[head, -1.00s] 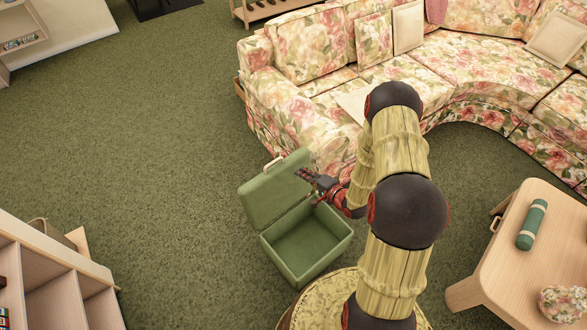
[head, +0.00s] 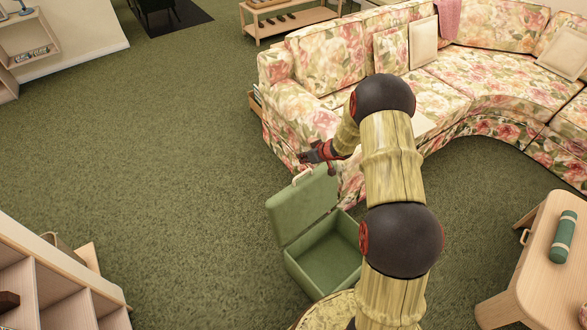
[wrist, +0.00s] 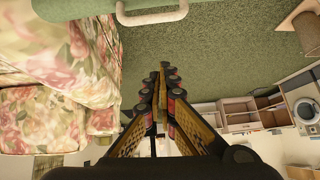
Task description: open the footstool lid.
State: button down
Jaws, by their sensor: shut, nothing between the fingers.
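The green footstool (head: 300,258) stands on the carpet in the head view, partly behind my arm. Its lid (head: 302,207) is raised and tilted back to the left, showing the empty-looking inside (head: 328,250). A pale handle (head: 302,175) sits on the lid's upper edge. My gripper (head: 303,157) is above and just behind that handle, apart from it. In the wrist view the handle (wrist: 152,15) and a strip of green lid (wrist: 70,8) show at the top edge, and my gripper's fingers (wrist: 163,68) are together with nothing between them.
A floral sofa (head: 330,62) stands close behind the gripper. A wooden table (head: 540,270) with a green cylinder (head: 563,237) is at the right. A shelf unit (head: 50,280) is at the lower left. The carpet to the left is free.

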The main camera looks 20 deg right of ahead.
jog(key=s+d+f+b+x, duration=0.1)
jog(key=b+x, duration=0.3)
jog(key=x, duration=0.6)
jog(key=shift+s+d+n+b, duration=0.25)
jog(key=shift+s+b, duration=0.3)
jog(key=shift+s, duration=0.3)
jog(key=shift+s+d+n+b, duration=0.15)
jog(key=shift+s+d+b, duration=0.3)
jog(key=shift+s, duration=0.35)
jog(key=shift+a, duration=0.1)
jog(key=shift+s+r, duration=0.1)
jog(key=s+d+r+p, duration=0.1)
jog(key=s+d+p, duration=0.1)
jog(key=s, duration=0.5)
jog(key=shift+p, duration=0.8)
jog(key=shift+s+d+r, duration=0.1)
